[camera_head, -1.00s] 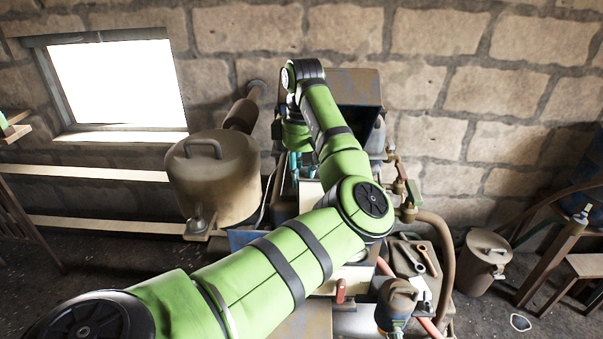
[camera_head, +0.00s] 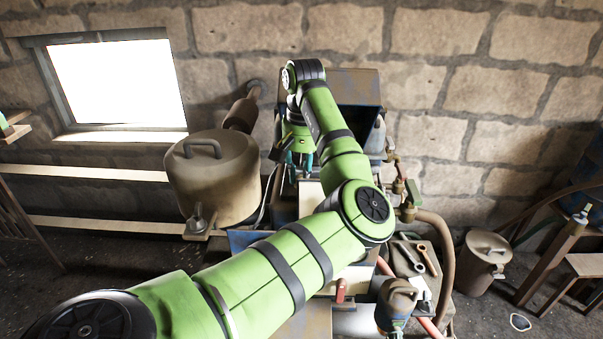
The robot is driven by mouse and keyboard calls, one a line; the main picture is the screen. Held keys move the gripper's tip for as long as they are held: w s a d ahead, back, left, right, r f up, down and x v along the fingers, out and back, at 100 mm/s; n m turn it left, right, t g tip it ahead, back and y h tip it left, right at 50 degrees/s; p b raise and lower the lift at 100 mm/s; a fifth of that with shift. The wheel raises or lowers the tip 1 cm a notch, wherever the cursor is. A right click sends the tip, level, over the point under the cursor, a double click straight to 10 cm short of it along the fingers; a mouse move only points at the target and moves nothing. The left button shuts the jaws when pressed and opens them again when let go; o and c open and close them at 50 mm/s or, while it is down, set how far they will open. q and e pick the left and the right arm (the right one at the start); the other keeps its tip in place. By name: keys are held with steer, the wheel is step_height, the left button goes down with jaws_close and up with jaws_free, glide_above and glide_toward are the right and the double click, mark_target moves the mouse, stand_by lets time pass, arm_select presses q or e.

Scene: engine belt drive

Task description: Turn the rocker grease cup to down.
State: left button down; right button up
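My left arm reaches in from the lower left, across the engine, and bends down at the wrist over the engine's top. My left gripper (camera_head: 297,162) points down there, partly hidden behind my own forearm. Small teal and dark parts show at its end, too small to tell whether the fingers are apart or closed. I cannot make out the rocker grease cup; the gripper and arm cover that part of the engine (camera_head: 312,193). I cannot tell whether the gripper touches anything. My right gripper is not in view.
A brown tank (camera_head: 212,178) with a handle stands left of the engine. A rusty muffler (camera_head: 243,113) rises behind it. A blue-edged open hopper (camera_head: 352,88) stands at the back. Pipes with valves (camera_head: 404,200) and a tool board (camera_head: 415,258) are at the right.

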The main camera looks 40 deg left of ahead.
arm_select(q)
steer(key=shift+m, duration=0.8)
steer(key=c, duration=1.1)
jaws_free()
steer(key=shift+o, duration=0.2)
